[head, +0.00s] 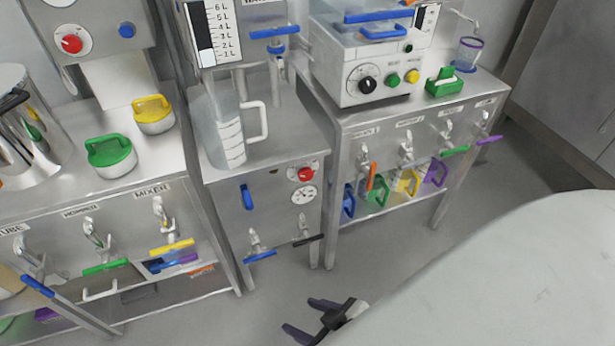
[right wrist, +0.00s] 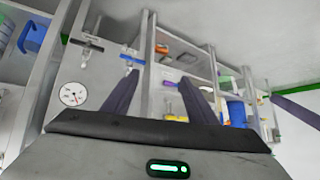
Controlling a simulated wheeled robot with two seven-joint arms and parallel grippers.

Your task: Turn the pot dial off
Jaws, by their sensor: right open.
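Three dials show in the head view, and I cannot tell from their labels which is the pot's. A red dial (head: 306,174) sits on the front of the middle steel cabinet, above a round gauge (head: 304,194). Another red dial (head: 72,44) is on the unit at upper left. A black dial (head: 367,85) is on the white box at the back right. My right gripper (head: 300,316) is open and empty, low in front of the middle cabinet and apart from it. Its fingers (right wrist: 160,78) also show in the right wrist view. My left gripper is not in view.
A clear jug (head: 226,135) stands on the middle cabinet. A steel pot (head: 28,130) and green and yellow lidded items (head: 110,154) are on the left counter. Taps with coloured handles stick out along the fronts. The grey floor (head: 200,318) before the middle cabinet is clear.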

